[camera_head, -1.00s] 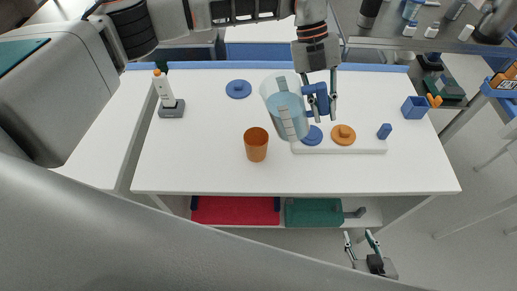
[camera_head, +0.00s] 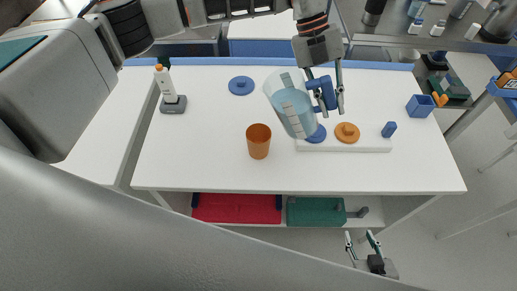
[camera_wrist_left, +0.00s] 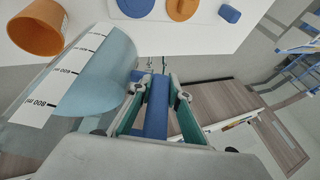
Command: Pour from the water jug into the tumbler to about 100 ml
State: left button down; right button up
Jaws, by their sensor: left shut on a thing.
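The clear water jug (camera_head: 291,103) holds bluish water and is tilted, its top leaning left above the table. My left gripper (camera_head: 327,98) is shut on the jug's blue handle; in the left wrist view the fingers (camera_wrist_left: 150,105) close around that handle, next to the jug's marked scale (camera_wrist_left: 62,75). The orange tumbler (camera_head: 258,141) stands upright on the white table, below and left of the jug, apart from it. It also shows in the left wrist view (camera_wrist_left: 37,28). No stream of water is visible. My right gripper (camera_head: 364,245) is low in front of the table, its fingers apart.
A white board (camera_head: 370,145) with blue and orange round pieces lies right of the tumbler. A blue lid (camera_head: 241,86) lies behind. A white bottle on a grey base (camera_head: 168,92) stands left, a blue cup (camera_head: 419,107) right. Red (camera_head: 236,208) and green trays (camera_head: 315,211) sit below.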

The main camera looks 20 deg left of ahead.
pick_arm(q)
jog(key=shift+r, duration=0.1)
jog(key=shift+d+r, duration=0.1)
jog(key=shift+r, duration=0.15)
dwell(0.3)
jog(key=shift+r+h+b, duration=0.25)
jog(key=shift+h+b, duration=0.25)
jog(key=shift+b, duration=0.05)
jog(key=shift+d, duration=0.1)
jog(key=shift+r+h, duration=0.25)
jog(key=shift+h, duration=0.05)
jog(key=shift+b, duration=0.4)
